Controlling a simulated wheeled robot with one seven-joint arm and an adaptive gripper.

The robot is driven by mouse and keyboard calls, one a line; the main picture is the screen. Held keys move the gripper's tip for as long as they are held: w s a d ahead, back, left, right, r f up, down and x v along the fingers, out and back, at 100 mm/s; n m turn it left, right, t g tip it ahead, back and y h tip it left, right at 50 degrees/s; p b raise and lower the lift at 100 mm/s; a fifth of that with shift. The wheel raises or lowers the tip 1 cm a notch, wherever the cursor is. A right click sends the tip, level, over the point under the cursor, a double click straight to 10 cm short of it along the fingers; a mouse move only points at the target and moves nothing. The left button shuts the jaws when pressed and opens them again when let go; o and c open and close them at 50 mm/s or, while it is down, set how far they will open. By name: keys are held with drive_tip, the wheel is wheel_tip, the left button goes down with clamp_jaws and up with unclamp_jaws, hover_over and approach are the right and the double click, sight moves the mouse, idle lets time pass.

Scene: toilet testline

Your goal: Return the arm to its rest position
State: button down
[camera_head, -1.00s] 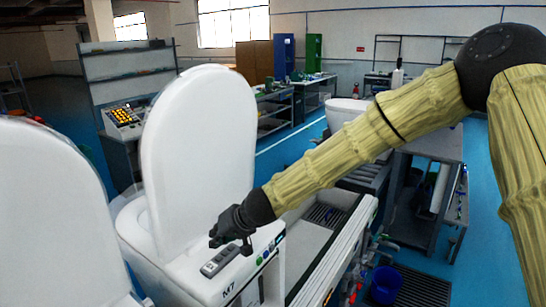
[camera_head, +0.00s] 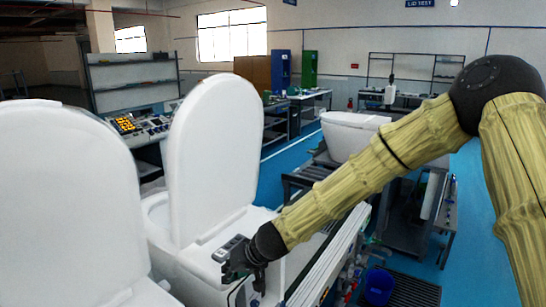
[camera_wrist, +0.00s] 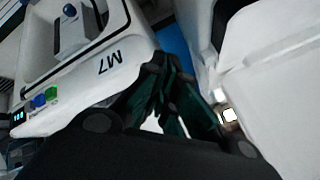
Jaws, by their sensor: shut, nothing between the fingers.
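My gripper (camera_head: 245,270) is shut and empty at the end of my extended arm, low in the middle of the head view. It shows beside the white toilet (camera_head: 212,160) with its raised lid. A small grey remote-like panel (camera_head: 230,248) lies on the toilet's rear deck, right by the gripper; I cannot tell whether they touch. In the wrist view the dark fingers (camera_wrist: 165,95) come together, with the white body marked M7 (camera_wrist: 90,85) to the left. A blue and a green button (camera_wrist: 45,97) show on its side.
Another white raised lid (camera_head: 70,190) stands at the left. A conveyor frame (camera_head: 335,245) runs below my arm. A further white toilet (camera_head: 352,130) stands behind my forearm. A blue bucket (camera_head: 378,286) sits on the floor at right. Blue floor (camera_head: 470,200) is open at right.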

drive_tip(key=s+d+f+m+g+h+b, duration=0.1)
drive_tip(key=s+d+f+h, duration=0.1)
drive_tip(key=s+d+f, duration=0.85)
drive_tip(key=s+d+f+m+g+h+b, duration=0.15)
drive_tip(key=s+d+f, duration=0.5)
drive_tip(key=f, duration=0.65)
drive_tip(key=s+d+f+h+b, duration=0.2)
drive_tip(key=s+d+f+h, duration=0.1)
drive_tip(key=s+d+f, duration=0.95)
drive_tip(key=s+d, duration=0.1)
drive_tip(key=s, duration=0.3)
drive_tip(key=s+d+f+g+b, duration=0.1)
drive_tip(key=s+d+f, duration=0.2)
drive_tip(key=s, duration=0.4)
drive_tip(key=shift+s+d+f+m, duration=0.2)
drive_tip(key=shift+s+d+m, duration=0.05)
drive_tip(key=shift+d+m, duration=0.1)
drive_tip(key=shift+h, duration=0.25)
